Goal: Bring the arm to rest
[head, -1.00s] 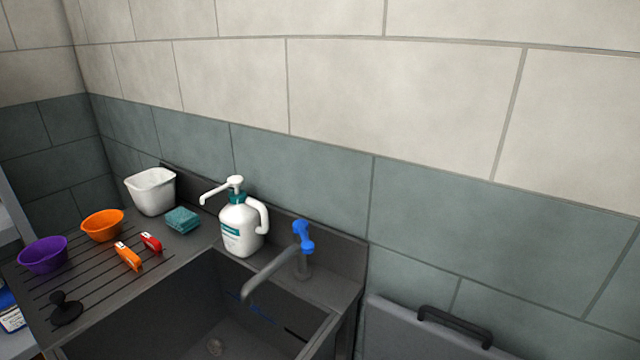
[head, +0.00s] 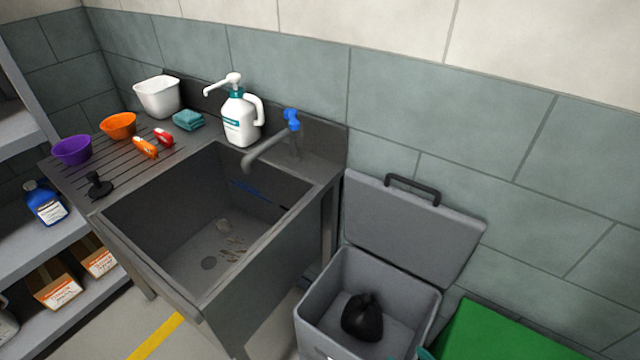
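My arm and my gripper do not show in the head view, so I cannot see how the arm stands or whether the gripper holds anything. The view takes in a dark grey sink (head: 262,276) with a grooved drainboard (head: 128,167) on its left. A grey tap (head: 268,150) with a blue handle (head: 291,119) stands at the sink's back right. Small brownish bits (head: 232,243) lie on the basin floor near the drain.
A grey bin (head: 318,300) with its lid (head: 412,222) raised holds a black bag (head: 362,317). A green surface (head: 510,335) is at lower right. Shelves (head: 60,240) stand left. A white pump bottle (head: 238,118), bowls and a sponge (head: 188,119) line the drainboard and ledge.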

